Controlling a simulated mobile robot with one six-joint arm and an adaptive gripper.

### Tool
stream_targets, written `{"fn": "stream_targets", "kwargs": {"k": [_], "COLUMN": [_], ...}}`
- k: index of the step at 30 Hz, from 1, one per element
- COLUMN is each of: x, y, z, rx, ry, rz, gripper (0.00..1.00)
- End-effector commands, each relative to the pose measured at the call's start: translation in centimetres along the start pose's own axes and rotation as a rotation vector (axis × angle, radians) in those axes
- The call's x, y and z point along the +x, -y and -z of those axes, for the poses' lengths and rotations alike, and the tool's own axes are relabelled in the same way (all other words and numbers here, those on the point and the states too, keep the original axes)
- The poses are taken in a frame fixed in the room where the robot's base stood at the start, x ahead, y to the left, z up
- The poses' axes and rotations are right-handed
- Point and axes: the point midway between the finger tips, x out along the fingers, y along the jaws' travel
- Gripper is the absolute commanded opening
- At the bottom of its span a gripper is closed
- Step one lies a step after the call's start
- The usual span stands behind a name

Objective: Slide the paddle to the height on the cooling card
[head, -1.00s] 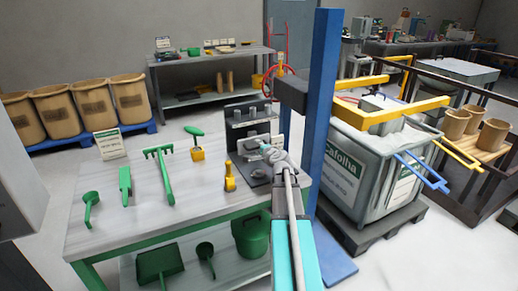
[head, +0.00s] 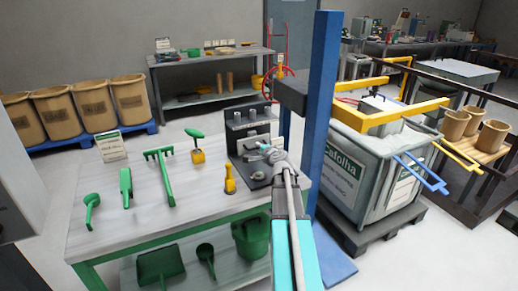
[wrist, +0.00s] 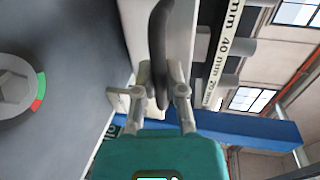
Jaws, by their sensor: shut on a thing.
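My gripper (head: 264,150) is at the dark grey stand (head: 246,125) on the right end of the green-legged table. In the wrist view my gripper (wrist: 160,92) is shut on a dark curved bar (wrist: 160,40), which seems to be the paddle. The bar passes between both fingers; its far end runs out of the picture. A white scale strip (wrist: 222,52) marked in mm, with 40 and 20 readable, stands beside it to the right. Which mark the paddle is level with I cannot tell. A white card with a green top (head: 110,144) stands at the table's back left; its text is unreadable.
The table's front is clear.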

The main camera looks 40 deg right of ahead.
Motion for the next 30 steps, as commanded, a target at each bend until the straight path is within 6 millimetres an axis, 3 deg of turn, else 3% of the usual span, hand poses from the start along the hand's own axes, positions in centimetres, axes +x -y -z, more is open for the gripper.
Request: {"fn": "stream_targets", "kwargs": {"k": [2, 3, 9, 23, 30], "x": [0.0, 0.0, 0.0, 0.1, 0.3], "y": [0.0, 0.0, 0.0, -0.2, -1.3], "z": [0.0, 0.0, 0.0, 0.0, 0.0], "rx": [0.001, 0.001, 0.000, 0.000, 0.000], "ry": [0.000, 0.000, 0.000, 0.000, -0.001], "rz": [0.000, 0.000, 0.000, 0.000, 0.000], "gripper": [0.00, 0.17, 0.51, 0.51, 0.51]}}
